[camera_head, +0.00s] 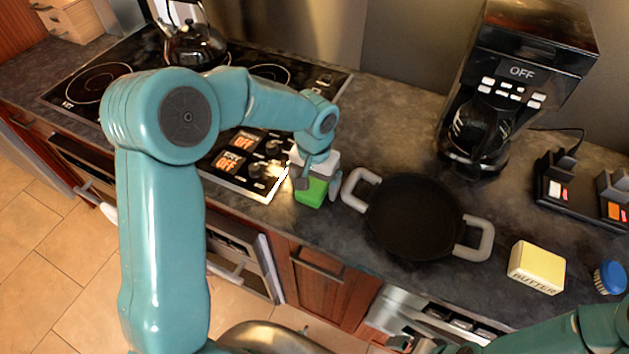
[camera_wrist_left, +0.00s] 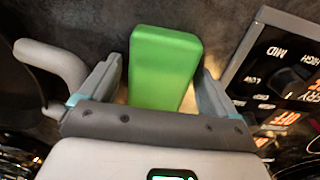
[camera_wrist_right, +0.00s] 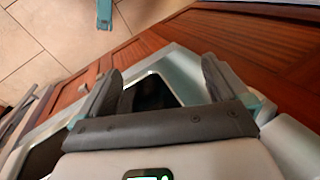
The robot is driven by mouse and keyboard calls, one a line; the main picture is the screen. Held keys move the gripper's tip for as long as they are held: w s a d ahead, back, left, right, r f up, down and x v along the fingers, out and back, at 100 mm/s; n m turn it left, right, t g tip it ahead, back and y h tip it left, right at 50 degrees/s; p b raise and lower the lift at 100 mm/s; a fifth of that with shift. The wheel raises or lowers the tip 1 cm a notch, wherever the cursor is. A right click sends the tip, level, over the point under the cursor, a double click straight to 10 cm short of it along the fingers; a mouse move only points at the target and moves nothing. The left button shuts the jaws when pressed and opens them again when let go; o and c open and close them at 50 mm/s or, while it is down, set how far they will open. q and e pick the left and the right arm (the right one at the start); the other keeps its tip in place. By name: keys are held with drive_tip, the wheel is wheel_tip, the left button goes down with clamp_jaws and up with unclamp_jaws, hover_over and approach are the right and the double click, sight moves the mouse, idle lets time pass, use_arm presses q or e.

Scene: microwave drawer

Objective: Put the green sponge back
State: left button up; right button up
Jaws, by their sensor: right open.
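The green sponge (camera_head: 311,190) sits on the dark counter between the stove's control panel and the black pan. It also shows in the left wrist view (camera_wrist_left: 163,65), between the fingers. My left gripper (camera_head: 318,182) is over the sponge with its fingers open on either side. Narrow gaps show beside the sponge in the left wrist view, and its near end is hidden by the gripper. My right gripper (camera_wrist_right: 161,75) is open and empty, low in front of the wooden cabinet fronts.
A black pan (camera_head: 412,217) with pale handles stands right of the sponge. A butter block (camera_head: 536,267) and blue-capped item (camera_head: 610,277) lie farther right. A coffee maker (camera_head: 515,85) stands behind. The stove (camera_head: 130,65) with a kettle (camera_head: 193,45) is at left.

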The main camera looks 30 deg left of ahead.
sight(314, 182)
use_arm(q)
wheel_tip(314, 182, up, 12)
drive_tip(key=shift+r, duration=0.2)
idle(0.5)
idle(0.4)
